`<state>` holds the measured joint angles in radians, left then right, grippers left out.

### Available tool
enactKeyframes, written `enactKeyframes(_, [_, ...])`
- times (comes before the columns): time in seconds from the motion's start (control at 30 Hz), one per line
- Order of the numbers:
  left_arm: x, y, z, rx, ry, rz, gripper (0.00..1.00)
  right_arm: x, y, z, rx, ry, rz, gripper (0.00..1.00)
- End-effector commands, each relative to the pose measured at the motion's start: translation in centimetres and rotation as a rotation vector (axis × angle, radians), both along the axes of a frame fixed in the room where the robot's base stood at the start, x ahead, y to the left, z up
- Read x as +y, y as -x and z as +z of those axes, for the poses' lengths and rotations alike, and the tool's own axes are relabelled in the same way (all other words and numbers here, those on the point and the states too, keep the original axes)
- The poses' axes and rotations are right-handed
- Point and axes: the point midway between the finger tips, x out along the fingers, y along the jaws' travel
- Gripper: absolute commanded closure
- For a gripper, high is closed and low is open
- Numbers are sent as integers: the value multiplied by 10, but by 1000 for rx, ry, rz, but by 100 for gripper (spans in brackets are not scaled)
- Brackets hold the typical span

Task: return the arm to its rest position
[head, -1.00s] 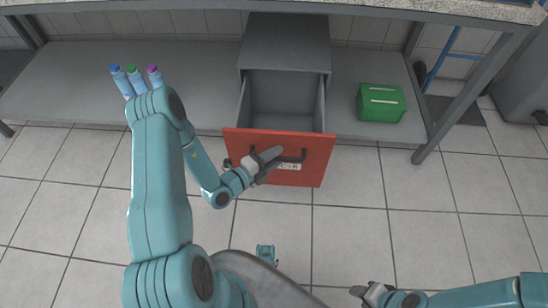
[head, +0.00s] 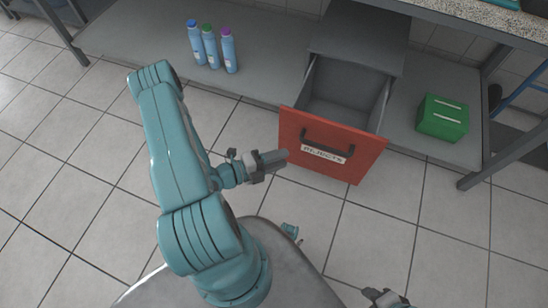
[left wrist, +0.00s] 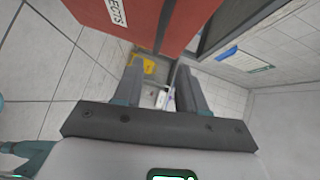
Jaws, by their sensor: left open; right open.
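My left gripper (head: 273,160) is open and empty, just left of the red drawer front and apart from its handle in the head view. In the left wrist view its two fingers (left wrist: 160,88) stand apart with nothing between them. My right gripper (head: 388,298) shows only in part at the bottom edge of the head view. The red drawer front (head: 358,171), labelled REJECTS, has a dark handle (head: 328,142). The drawer (head: 340,105) is pulled out and looks empty inside. The red front (left wrist: 185,18) fills the top of the left wrist view.
Three bottles (head: 211,48) with blue, green and purple caps stand on the grey shelf (head: 265,75) left of the drawer. A green box (head: 442,118) sits on the shelf at the right. A table leg (head: 478,178) stands at the far right. The tiled floor in front is clear.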

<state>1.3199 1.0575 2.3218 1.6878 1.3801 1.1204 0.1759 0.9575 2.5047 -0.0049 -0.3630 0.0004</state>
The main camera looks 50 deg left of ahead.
Motion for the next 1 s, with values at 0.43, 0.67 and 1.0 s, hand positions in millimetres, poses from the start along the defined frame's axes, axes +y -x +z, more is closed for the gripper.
enactKeyframes(0.43, [3,14,2,0,0,-1,59,0,0,2,0,0,0,57])
enactKeyframes(0.67, [3,14,2,0,0,-1,59,0,0,2,0,0,0,57])
enactKeyframes(1.0, [-76,19,12,-80,-185,-440,59,0,0,11,0,0,0,57])
